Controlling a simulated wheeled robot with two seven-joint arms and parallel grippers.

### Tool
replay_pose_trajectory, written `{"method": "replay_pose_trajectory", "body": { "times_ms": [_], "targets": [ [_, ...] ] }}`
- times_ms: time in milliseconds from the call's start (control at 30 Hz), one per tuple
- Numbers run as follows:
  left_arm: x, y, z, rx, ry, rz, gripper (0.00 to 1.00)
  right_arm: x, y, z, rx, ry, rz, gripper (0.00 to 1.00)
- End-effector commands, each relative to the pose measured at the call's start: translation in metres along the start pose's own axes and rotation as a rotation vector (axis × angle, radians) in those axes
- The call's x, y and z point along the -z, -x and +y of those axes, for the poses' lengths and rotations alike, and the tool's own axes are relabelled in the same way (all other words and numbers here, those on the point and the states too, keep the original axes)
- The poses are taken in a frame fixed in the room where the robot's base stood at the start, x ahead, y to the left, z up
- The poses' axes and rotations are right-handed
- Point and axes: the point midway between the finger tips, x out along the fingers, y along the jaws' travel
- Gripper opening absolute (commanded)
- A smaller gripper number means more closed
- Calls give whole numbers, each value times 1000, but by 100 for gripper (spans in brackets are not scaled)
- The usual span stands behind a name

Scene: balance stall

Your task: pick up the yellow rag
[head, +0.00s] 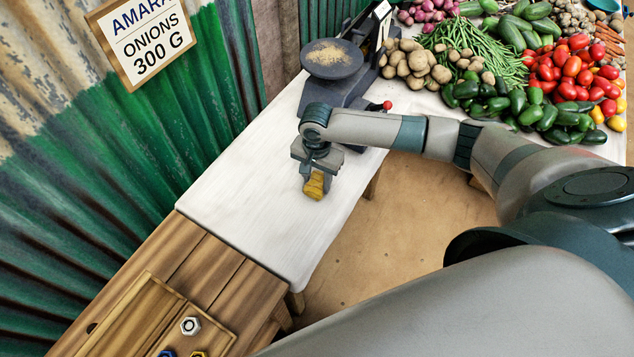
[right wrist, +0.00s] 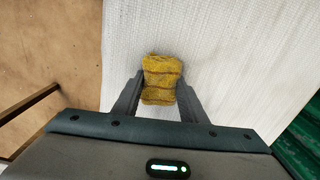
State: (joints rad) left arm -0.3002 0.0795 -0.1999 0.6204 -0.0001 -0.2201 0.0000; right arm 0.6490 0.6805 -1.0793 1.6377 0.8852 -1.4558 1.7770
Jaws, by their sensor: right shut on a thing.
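The yellow rag (head: 314,187) is a small folded cloth with darker stripes. My right gripper (head: 312,182) is over the white-covered table and shut on the rag. In the right wrist view the rag (right wrist: 161,80) sits between the two fingers of my right gripper (right wrist: 160,92), with its upper part sticking out past the fingertips. I cannot tell whether the rag touches the table or hangs just above it. My left gripper is not in view.
A dark scale (head: 334,62) with brown powder in its pan stands behind my right gripper. Potatoes (head: 415,64) and other vegetables fill the far right. A wooden tray (head: 150,312) with hex nuts lies at the near left.

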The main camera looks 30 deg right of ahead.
Motion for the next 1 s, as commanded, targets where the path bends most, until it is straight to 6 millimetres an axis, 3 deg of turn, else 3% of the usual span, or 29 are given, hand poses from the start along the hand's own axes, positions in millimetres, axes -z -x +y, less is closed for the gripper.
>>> {"method": "replay_pose_trajectory", "body": {
  "times_ms": [267,500,1000],
  "targets": [
    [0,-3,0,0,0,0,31,0,8,0,2,0,0,17],
    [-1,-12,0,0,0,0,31,0,39,-2,5,0,1,17],
    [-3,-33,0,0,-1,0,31,57,93,72,0,-3,2,17]
  ]
}}
